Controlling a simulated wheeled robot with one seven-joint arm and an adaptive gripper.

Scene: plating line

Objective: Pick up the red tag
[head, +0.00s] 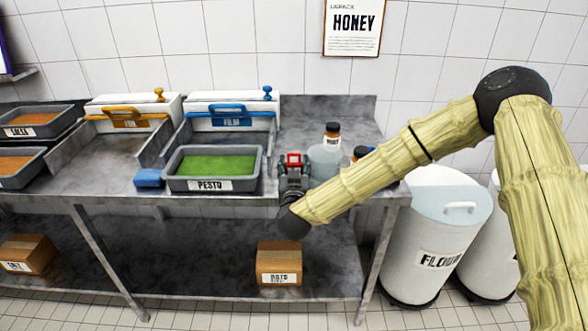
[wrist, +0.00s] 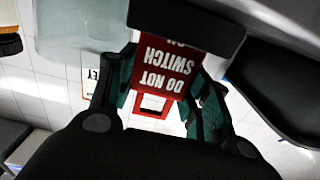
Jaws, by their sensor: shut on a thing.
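The red tag (wrist: 165,72) has white lettering reading "DO NOT SWITCH ON" and a red loop at one end. It shows upside down in the wrist view, between the teal-padded fingers of my gripper (wrist: 167,95). The fingers are shut on it. In the head view the red tag (head: 293,159) is a small red patch at the tip of my gripper (head: 292,170), above the steel counter's front part. A dark bar hides the tag's far end in the wrist view.
The pesto tray (head: 258,180) stands just left of my gripper. A blue block (head: 149,178) lies left of the tray. A flour bin (head: 425,235) stands right of the counter.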

